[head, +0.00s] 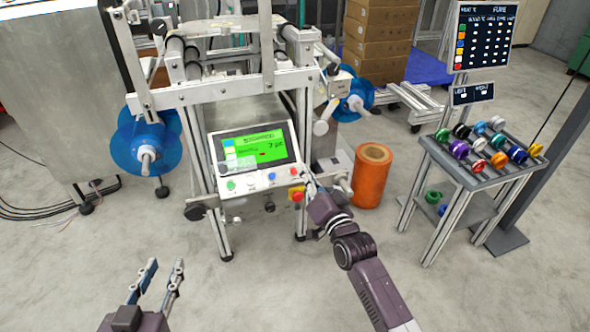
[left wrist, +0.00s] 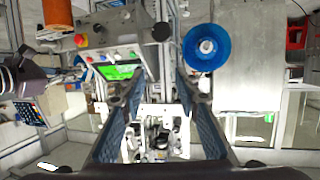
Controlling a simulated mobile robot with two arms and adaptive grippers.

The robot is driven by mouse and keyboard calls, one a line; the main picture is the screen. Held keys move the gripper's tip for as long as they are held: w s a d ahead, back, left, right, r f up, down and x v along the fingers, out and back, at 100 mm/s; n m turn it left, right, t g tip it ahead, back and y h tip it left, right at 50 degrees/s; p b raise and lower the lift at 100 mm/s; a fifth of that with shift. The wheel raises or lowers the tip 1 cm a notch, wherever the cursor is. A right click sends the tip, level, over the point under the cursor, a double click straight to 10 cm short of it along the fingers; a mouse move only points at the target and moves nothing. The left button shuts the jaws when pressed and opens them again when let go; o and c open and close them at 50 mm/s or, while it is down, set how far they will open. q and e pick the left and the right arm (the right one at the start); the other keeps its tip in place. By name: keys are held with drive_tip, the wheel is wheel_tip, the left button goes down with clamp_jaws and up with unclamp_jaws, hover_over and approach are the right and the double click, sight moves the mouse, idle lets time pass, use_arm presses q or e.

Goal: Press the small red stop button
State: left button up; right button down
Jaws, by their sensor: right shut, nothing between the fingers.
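The control panel (head: 256,190) is on the front of the machine, with a lit green screen (head: 262,143). Below the screen is a row of buttons: green at left, then white, blue (head: 271,176), and the small red button (head: 293,171) at the right end. My left gripper (head: 166,264) is open and empty, low at left. The left wrist view shows the panel upside down, with the mushroom button (left wrist: 81,40).
Blue reels (head: 145,142) flank the machine. An orange roll (head: 372,176) stands on the floor right of the panel, near my right arm. A rack of coloured spools (head: 484,180) stands at right. The front floor is clear.

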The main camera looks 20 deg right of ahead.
use_arm(q)
drive_tip(key=s+a+f+g+y+p, duration=0.1)
drive_tip(key=s+a+f+g, duration=0.1)
drive_tip(key=f, duration=0.4)
drive_tip(key=shift+s+f+g, duration=0.2)
drive_tip(key=shift+s+g, duration=0.7)
drive_tip(key=shift+s, duration=0.25)
use_arm(e)
drive_tip(key=shift+s+r, duration=0.45)
